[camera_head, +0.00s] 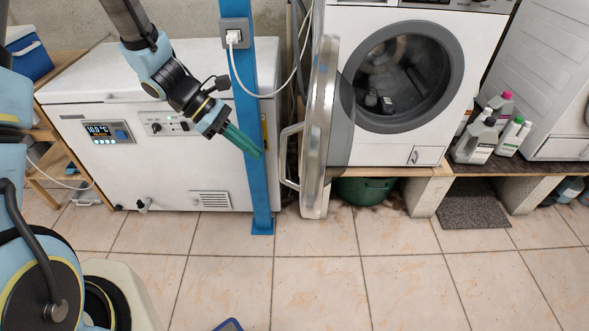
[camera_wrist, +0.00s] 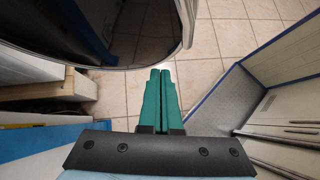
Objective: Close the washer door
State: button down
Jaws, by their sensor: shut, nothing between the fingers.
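The white front-loading washer (camera_head: 370,148) stands at the centre right on a raised plinth. Its round opening (camera_head: 405,75) is uncovered, and a few dark items show inside it. The washer door (camera_head: 317,130) stands wide open, swung out to the left and seen nearly edge-on, with a pale handle (camera_head: 289,155) on its left side. In the wrist view the door's dark glass (camera_wrist: 130,25) fills the top left. My gripper (camera_head: 260,154) has green fingers that are shut and empty. In the head view it is left of the door, across the blue post, apart from the handle.
A blue post (camera_head: 254,180) with a socket and white cable stands between the white chest freezer (camera_head: 160,180) and the door. A green basin (camera_head: 365,190) sits under the washer. Bottles (camera_head: 476,138) stand to its right. The tiled floor (camera_head: 330,275) in front is mostly clear.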

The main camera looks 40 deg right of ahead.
aim_at(284, 167)
jog(key=p+x, duration=0.1)
jog(key=x, duration=0.2)
jog(key=r+p+x, duration=0.1)
jog(key=x, duration=0.1)
jog(key=s+d+p+x, duration=0.1)
jog(key=x, duration=0.2)
jog(key=shift+s, duration=0.2)
jog(key=shift+s+d+f, duration=0.2)
jog(key=shift+s+d, duration=0.25)
jog(key=shift+d, duration=0.05)
